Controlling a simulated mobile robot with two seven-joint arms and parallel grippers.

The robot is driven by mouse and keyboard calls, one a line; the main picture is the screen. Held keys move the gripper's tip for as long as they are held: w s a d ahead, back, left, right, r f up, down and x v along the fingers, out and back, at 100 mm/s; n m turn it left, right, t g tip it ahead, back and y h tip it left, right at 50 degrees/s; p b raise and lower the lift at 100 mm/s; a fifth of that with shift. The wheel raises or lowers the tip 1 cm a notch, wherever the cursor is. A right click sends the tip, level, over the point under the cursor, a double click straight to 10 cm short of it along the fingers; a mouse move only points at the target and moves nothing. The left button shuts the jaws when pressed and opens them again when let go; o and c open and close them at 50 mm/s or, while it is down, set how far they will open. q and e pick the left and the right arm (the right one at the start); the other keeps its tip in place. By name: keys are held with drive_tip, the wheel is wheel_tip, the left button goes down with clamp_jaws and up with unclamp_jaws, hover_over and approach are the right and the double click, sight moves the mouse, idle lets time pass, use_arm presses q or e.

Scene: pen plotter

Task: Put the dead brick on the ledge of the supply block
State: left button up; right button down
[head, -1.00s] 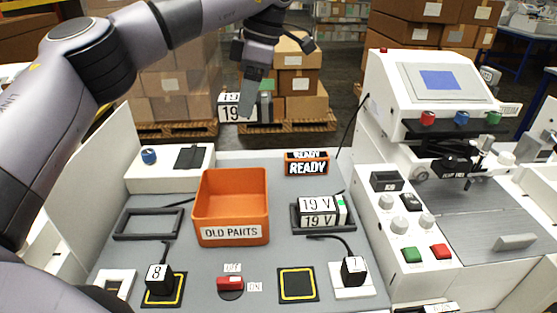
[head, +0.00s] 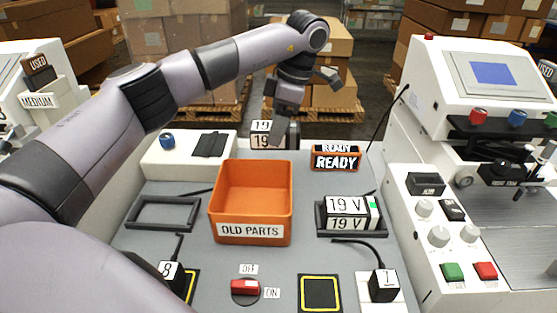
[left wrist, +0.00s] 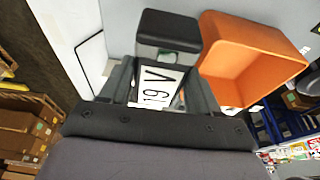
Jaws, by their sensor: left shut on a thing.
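My left gripper (head: 281,128) is shut on a dark brick (head: 292,137) with a white 19 V label, held up behind the orange bin. The left wrist view shows this brick (left wrist: 168,32) between the fingers (left wrist: 160,95), with a small green mark on it. A second 19 V brick (head: 346,208), with a bright green patch, sits in a black tray (head: 321,222) right of the bin. A white block (head: 165,158) with a blue knob and a black pad stands at the back left; I cannot tell which part is the ledge. My right gripper is out of view.
The orange OLD PARTS bin (head: 216,208) looks empty; it also shows in the left wrist view (left wrist: 235,55). An empty black frame (head: 163,213) lies left of it. A READY sign (head: 336,158), a red switch (head: 245,287) and black plugs (head: 171,275) stand on the grey board.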

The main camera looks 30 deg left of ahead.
sight(292, 126)
use_arm(q)
wheel_tip(292, 126, down, 8)
drive_tip(key=shift+f+p, duration=0.15)
drive_tip(key=shift+p, duration=0.4)
drive_tip(key=o, duration=1)
drive_tip(key=shift+f, duration=0.1)
drive_tip(key=b+v, duration=0.1)
drive_tip(key=v, duration=1)
drive_tip(key=shift+w+d+r, duration=0.1)
drive_tip(key=shift+d+r, duration=0.05)
drive_tip(key=shift+r, duration=0.5)
